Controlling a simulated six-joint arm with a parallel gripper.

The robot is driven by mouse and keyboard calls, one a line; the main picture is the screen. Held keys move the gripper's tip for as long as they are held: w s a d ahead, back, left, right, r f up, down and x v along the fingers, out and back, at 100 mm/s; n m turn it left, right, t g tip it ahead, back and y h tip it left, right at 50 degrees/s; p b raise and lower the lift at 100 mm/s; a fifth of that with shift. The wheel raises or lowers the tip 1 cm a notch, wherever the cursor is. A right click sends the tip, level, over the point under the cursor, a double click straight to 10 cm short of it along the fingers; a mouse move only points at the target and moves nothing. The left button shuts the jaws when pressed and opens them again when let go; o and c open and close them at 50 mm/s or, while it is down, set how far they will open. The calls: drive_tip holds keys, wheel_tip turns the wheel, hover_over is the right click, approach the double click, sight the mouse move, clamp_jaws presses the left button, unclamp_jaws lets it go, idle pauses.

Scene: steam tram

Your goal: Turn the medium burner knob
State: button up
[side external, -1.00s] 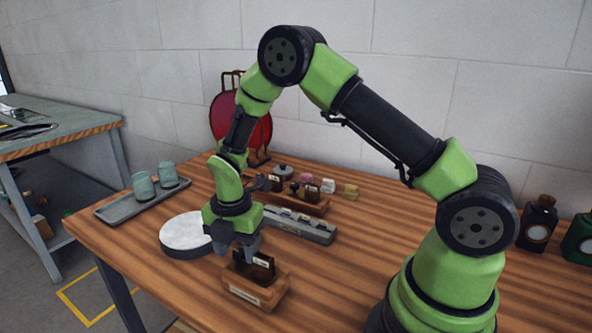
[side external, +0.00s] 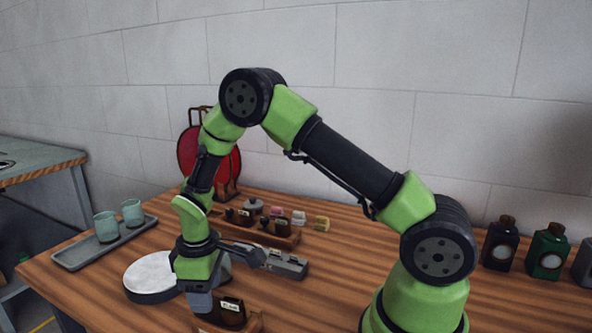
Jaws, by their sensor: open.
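I cannot make out which part is the medium burner knob. A long grey unit (side external: 290,268) with small raised parts on top lies on the table, its left end hidden behind my wrist. A round white plate with a dark rim (side external: 150,275) lies to the left of my gripper. My gripper (side external: 202,302) points down, low over the near part of the table. It is open, with nothing seen between its fingers. A dark labelled piece (side external: 232,311) stands in a wooden holder (side external: 252,326) just right of the fingers; the frame's bottom edge cuts the holder.
A grey tray (side external: 75,262) with two green cups (side external: 106,226) lies at the left. A wooden rack (side external: 285,239) with several small items and a red round object (side external: 188,152) stand behind my arm. Dark and green bottles (side external: 547,252) stand at the right.

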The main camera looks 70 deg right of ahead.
drive_tip(key=m, duration=1)
drive_tip(key=shift+r, duration=0.1)
drive_tip(key=s+r+t, duration=0.2)
drive_tip(key=s+r, duration=0.1)
drive_tip(key=r, duration=1.4)
drive_tip(key=s+a+r+n+t+y, duration=0.1)
drive_tip(key=s+r+t, duration=0.3)
drive_tip(key=s+r, duration=0.4)
drive_tip(key=shift+s+a+t+y, duration=0.3)
drive_tip(key=shift+s+t+y, duration=0.15)
drive_tip(key=shift+s, duration=3.1)
